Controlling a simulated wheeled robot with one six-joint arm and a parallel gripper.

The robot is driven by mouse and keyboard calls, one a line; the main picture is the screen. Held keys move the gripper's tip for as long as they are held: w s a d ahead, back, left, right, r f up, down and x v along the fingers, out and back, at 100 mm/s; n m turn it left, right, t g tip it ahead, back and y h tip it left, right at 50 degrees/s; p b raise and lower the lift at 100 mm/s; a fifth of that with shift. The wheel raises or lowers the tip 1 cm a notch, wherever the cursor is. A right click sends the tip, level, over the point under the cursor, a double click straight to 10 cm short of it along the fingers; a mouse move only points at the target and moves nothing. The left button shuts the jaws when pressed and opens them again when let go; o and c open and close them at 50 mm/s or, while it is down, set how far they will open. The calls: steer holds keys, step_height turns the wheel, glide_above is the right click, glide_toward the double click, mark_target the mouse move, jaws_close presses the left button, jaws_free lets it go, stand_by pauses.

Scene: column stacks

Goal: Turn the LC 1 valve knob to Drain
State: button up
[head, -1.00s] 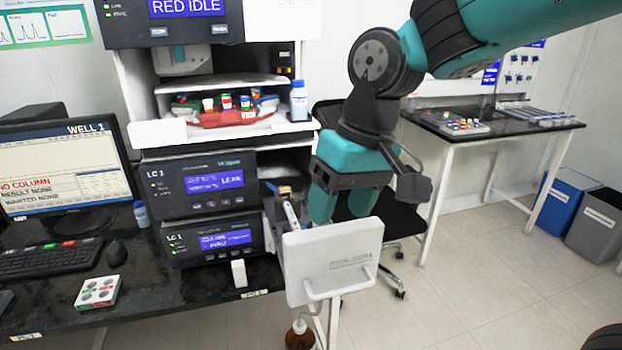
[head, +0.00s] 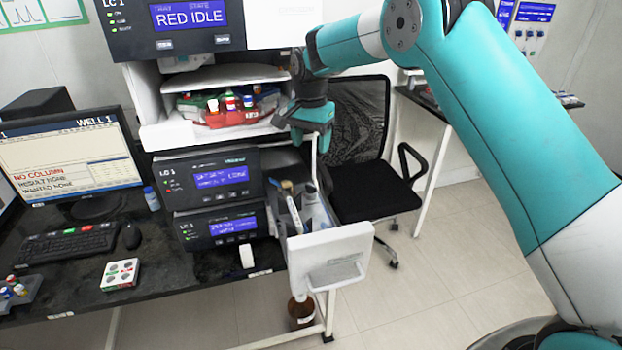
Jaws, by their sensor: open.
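The LC 1 stack stands at centre left, with two dark modules labelled LC 1, an upper one (head: 222,178) and a lower one (head: 218,228), both with lit blue screens. I cannot make out a valve knob or a Drain mark for certain. A small white upright piece (head: 247,256) stands at the foot of the lower module; I cannot tell what it is. My gripper (head: 312,128) is open, pointing down at the right side of the stack, level with the tray shelf. A thin white upright bar shows just under it. My arm hides part of the background.
An open white drawer (head: 330,268) with bottles or tools juts out at the stack's lower right. A red tray (head: 230,112) of vials sits on the shelf. A black chair (head: 370,196) stands behind. A monitor (head: 68,160) and keyboard (head: 65,245) are at left.

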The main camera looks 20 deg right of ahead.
mark_target(311, 186)
step_height(311, 186, down, 13)
steer(key=p, duration=0.4)
steer(key=shift+r, duration=0.2)
steer(key=c, duration=0.9)
